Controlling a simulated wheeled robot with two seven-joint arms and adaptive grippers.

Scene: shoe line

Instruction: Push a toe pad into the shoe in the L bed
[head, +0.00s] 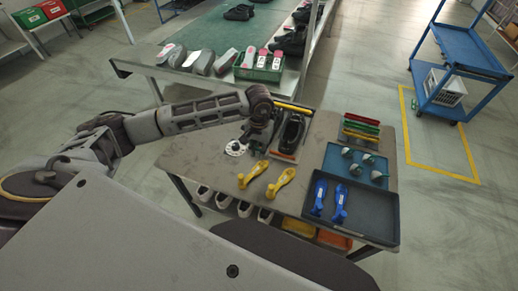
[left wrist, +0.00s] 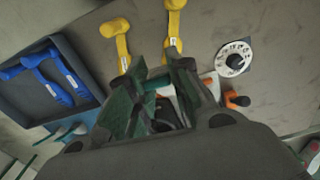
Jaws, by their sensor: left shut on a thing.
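My left gripper (head: 258,140) is over the back of the workbench, right beside the dark shoe (head: 292,131), which sits in a bed with an orange-brown front edge. In the left wrist view the fingers of my left gripper (left wrist: 162,90) are around a small teal thing (left wrist: 154,86), which looks like a toe pad and is mostly hidden. Part of the shoe and bed shows dimly behind the fingers. Whether the pad touches the shoe cannot be told. More grey-teal toe pads (head: 365,164) stand in a blue tray. My right gripper is not in view.
Two yellow tools (head: 281,182) lie on the bench before the bed, and a white disc (head: 235,148) lies left. Blue-handled tools (head: 339,203) are in a dark tray (head: 376,215). Coloured bars (head: 361,130) stand in a rack. A conveyor with shoes (head: 201,63) is behind.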

